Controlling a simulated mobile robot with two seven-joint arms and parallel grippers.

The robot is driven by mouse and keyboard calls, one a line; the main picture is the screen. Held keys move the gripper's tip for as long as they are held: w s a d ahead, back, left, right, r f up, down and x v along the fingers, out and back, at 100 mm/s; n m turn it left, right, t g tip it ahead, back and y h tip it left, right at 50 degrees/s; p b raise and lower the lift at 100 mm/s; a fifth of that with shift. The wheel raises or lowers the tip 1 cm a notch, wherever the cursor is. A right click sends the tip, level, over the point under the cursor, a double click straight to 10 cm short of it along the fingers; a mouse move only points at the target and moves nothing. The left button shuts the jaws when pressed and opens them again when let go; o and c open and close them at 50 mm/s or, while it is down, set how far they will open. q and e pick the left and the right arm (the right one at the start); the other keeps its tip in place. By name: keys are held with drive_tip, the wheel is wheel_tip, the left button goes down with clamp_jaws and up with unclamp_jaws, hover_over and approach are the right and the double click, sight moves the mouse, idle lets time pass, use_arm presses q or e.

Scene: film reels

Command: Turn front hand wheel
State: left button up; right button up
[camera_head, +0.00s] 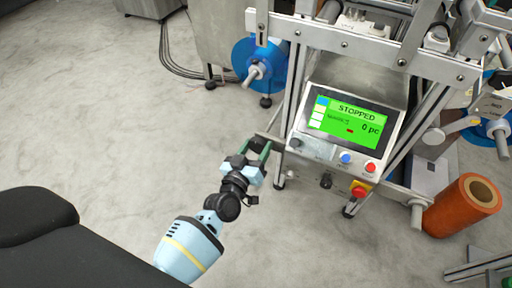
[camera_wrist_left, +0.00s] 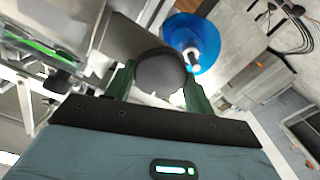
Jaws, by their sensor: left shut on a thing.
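My left gripper (camera_head: 256,152) reaches in from below, at the left front side of the machine. Its green fingers are shut on a dark round knob, which I take to be the front hand wheel (camera_wrist_left: 160,73). In the left wrist view the knob sits between the two fingers and looks smooth and dark grey. In the head view the knob (camera_head: 257,143) is small and mostly hidden by the fingers. My right gripper is not in view.
The machine's control panel (camera_head: 347,120) reads STOPPED and 0 pc, close to the gripper's right. A blue reel (camera_head: 246,60) stands behind. An orange roll (camera_head: 458,208) is at the right. Cables (camera_head: 170,60) lie on the floor; the floor at left is clear.

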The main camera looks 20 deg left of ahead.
use_arm(q)
drive_tip(key=n, duration=0.3)
drive_tip(key=shift+n, duration=0.4)
drive_tip(key=n, duration=0.4)
drive_tip(key=shift+a+f+n, duration=0.1)
drive_tip(key=shift+f+n, duration=0.05)
drive_tip(key=shift+n, duration=0.15)
drive_tip(key=n+b, duration=0.1)
drive_tip(key=n, duration=0.6)
drive_tip(key=shift+f, duration=0.1)
drive_tip(key=shift+n+b, duration=0.3)
drive_tip(key=shift+n, duration=0.1)
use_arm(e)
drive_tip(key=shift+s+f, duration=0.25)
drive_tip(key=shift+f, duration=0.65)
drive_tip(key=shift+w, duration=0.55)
use_arm(q)
drive_tip(key=o, duration=1)
drive_tip(key=shift+c, duration=0.2)
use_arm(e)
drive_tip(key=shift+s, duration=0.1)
